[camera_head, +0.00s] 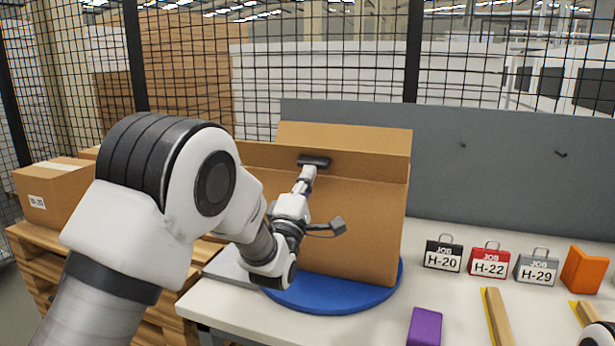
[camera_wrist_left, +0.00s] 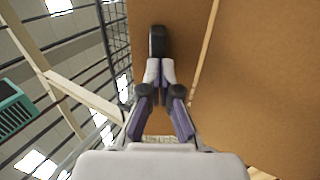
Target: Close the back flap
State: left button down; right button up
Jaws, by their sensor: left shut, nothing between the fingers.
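A brown cardboard box (camera_head: 360,232) stands on a blue round turntable (camera_head: 330,296) on the white table. A cardboard flap (camera_head: 378,158) stands up along the top of its near side. A further piece of cardboard (camera_head: 340,132) rises behind it; I cannot tell for sure which one is the back flap. My left gripper (camera_head: 314,161) is shut and empty, with its dark tips in front of the upright flap near the fold. In the left wrist view the shut tips (camera_wrist_left: 157,40) are against or close to brown cardboard (camera_wrist_left: 260,80); contact is unclear. The box's inside is hidden.
Job tags H-20 (camera_head: 443,254), H-22 (camera_head: 489,260) and H-29 (camera_head: 537,267) stand right of the box, near an orange piece (camera_head: 584,270). A purple block (camera_head: 425,327) and wooden strips (camera_head: 498,316) lie in front. A grey panel (camera_head: 480,165) stands behind.

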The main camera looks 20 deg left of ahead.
pick_arm(q)
jog(key=shift+r+p, duration=0.3)
jog(key=shift+p, duration=0.05)
